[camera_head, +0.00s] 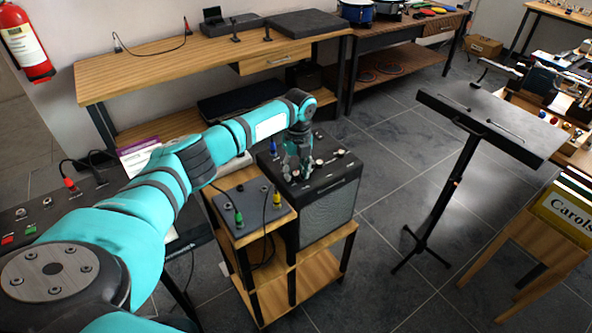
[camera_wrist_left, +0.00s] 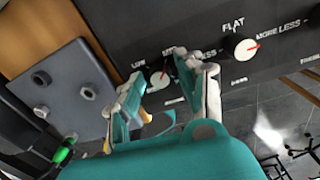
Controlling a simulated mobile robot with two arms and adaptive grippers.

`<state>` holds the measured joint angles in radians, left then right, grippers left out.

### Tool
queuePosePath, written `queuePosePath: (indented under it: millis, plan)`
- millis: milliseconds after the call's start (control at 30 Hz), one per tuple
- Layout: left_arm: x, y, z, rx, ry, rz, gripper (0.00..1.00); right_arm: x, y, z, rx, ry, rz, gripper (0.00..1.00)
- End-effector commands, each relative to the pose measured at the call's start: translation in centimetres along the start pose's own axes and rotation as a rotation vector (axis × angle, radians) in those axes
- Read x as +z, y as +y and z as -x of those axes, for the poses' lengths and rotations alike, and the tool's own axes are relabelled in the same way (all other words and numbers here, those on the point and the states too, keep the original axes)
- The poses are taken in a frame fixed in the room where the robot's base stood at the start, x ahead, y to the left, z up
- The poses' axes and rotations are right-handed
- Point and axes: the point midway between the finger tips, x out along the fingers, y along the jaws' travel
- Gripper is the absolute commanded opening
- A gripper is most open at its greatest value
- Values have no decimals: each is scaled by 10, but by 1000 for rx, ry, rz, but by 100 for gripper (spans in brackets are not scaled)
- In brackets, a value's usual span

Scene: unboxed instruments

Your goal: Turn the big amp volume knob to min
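The big amp (camera_head: 328,212) is a black box with a grey front, standing on a wooden stand. Its top panel carries white knobs. My left gripper (camera_head: 298,168) reaches down over this panel. In the left wrist view, a white knob with a red pointer (camera_wrist_left: 158,76) sits between the fingertips of my open left gripper (camera_wrist_left: 165,74). The fingers are apart on either side of it; contact is unclear. "LOW" is printed beside this knob, and other lettering is partly hidden. A second white knob (camera_wrist_left: 238,46) lies to the right, under "FLAT". My right gripper is not in view.
A grey pedal box (camera_head: 254,206) with green and yellow plugs sits left of the amp. A black music stand (camera_head: 486,120) stands to the right. A wooden bench (camera_head: 160,75) runs behind. Open tiled floor (camera_head: 395,180) lies between amp and music stand.

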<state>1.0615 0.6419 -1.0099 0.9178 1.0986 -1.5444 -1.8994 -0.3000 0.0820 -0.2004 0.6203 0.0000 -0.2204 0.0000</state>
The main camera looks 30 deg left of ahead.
Motion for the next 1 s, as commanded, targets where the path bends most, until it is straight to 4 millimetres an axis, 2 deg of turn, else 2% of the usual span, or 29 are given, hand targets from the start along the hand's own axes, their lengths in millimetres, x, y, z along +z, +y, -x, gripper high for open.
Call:
queuePosePath:
  millis: [33,200,267,667,1000]
  plan:
    - [0,0,0,0,0,0,28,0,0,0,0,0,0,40]
    - [0,0,0,0,0,0,6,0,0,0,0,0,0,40]
    - [0,0,0,-1,0,0,0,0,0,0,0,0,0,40]
    - [0,0,2,-1,3,54,0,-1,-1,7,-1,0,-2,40]
    - [0,0,4,-1,15,299,0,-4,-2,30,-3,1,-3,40]
